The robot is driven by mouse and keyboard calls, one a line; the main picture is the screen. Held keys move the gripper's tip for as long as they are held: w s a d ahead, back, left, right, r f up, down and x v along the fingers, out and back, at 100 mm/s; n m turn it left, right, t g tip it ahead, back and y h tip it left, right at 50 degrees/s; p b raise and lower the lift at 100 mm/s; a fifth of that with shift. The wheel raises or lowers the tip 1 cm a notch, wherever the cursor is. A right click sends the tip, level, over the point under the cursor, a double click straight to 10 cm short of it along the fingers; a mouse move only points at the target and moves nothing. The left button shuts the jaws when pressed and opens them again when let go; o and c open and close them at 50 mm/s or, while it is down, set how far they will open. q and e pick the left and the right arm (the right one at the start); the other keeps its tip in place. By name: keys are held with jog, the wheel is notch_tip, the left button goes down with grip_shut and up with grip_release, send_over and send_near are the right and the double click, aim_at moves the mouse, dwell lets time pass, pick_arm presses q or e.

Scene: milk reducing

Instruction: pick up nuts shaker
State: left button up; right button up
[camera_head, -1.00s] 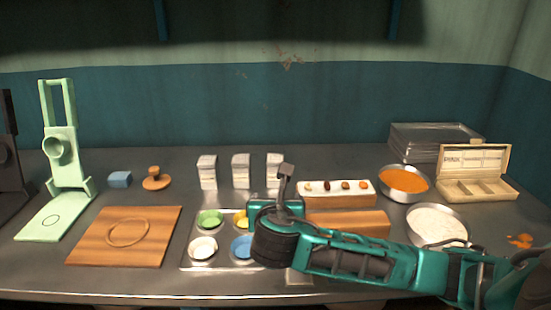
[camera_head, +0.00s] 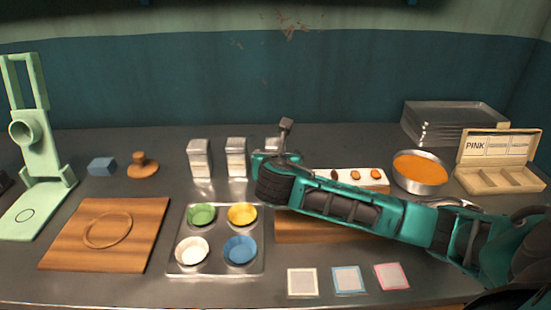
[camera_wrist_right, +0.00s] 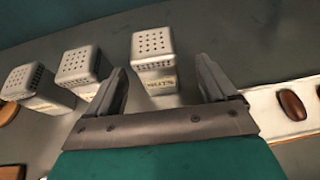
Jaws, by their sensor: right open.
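The nuts shaker (camera_wrist_right: 152,45) is a pale box with a perforated top and a label reading NUTS. In the right wrist view it stands upright between and just beyond the fingers of my right gripper (camera_wrist_right: 162,68), which is open and empty. In the head view the shaker (camera_head: 271,143) is mostly hidden behind my right gripper (camera_head: 278,150); only its top edge shows. Two similar shakers stand to its left, the middle one (camera_head: 236,157) and the left one (camera_head: 200,159). My left gripper is not in view.
A white strip with nuts (camera_head: 345,176) lies right of the gripper, behind a wooden block (camera_head: 300,228). A metal tray (camera_head: 218,268) with coloured cups is in front. An orange-filled bowl (camera_head: 420,172) and a compartment box (camera_head: 495,183) stand right. The counter behind the shakers is clear.

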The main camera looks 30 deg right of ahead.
jog(key=shift+b+x, duration=0.6)
jog(key=shift+x, duration=2.35)
jog(key=shift+w+a+f, duration=0.1)
jog(key=shift+a+f, duration=0.05)
jog(key=shift+a, duration=0.05)
jog(key=c, duration=1.1)
jog(key=shift+c, duration=0.2)
